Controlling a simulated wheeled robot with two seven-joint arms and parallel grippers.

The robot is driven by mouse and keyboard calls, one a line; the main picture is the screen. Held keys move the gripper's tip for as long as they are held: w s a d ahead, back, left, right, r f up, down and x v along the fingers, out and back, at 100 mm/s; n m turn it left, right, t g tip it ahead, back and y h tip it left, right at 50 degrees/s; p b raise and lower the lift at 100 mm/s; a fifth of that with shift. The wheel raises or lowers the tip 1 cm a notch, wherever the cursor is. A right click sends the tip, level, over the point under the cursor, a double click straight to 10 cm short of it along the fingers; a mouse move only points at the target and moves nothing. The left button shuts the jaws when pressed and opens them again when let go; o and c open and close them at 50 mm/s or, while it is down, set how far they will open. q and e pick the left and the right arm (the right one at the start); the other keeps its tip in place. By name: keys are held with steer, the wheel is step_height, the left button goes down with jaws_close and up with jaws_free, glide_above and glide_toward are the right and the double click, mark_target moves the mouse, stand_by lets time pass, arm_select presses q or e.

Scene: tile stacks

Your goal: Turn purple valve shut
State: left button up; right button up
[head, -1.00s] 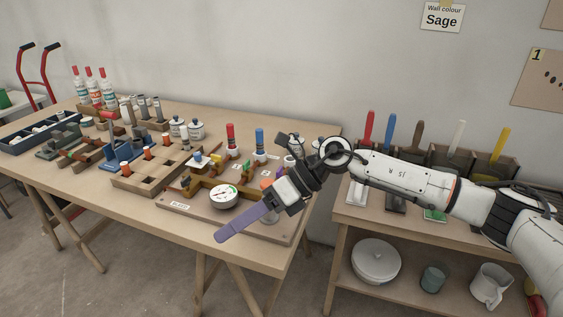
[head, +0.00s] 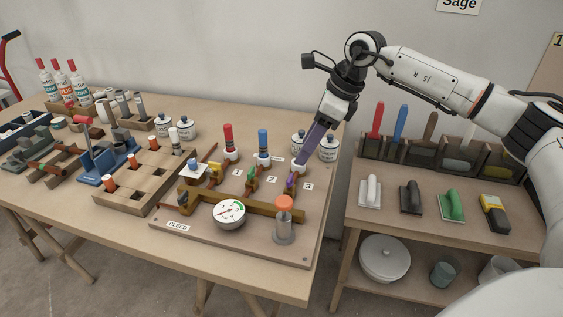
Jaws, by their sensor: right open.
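The purple valve (head: 290,184) is a small handle on the pipework of a brown board (head: 262,240), beside the label 3. My right gripper (head: 302,158) has long purple fingers pointing down and left. Its tips are just above and behind the purple valve in the picture; I cannot tell whether they touch it. The gripper is open, though the finger gap hardly shows from here. It hides part of the station behind valve 3. My left gripper is not in view.
A round gauge (head: 229,213) and an orange-capped cylinder (head: 284,218) stand in front. White lidded jars (head: 328,148) are behind to the right.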

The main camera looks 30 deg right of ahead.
mark_target(291, 177)
steer(key=x, duration=0.8)
steer(key=shift+s+a+f+p, duration=0.25)
steer(key=shift+f+p, duration=0.15)
steer(key=shift+w+f, duration=0.1)
steer(key=shift+f, duration=0.2)
steer(key=c, duration=1)
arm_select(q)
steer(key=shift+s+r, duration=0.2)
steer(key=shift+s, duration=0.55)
arm_select(e)
steer(key=shift+c, duration=0.2)
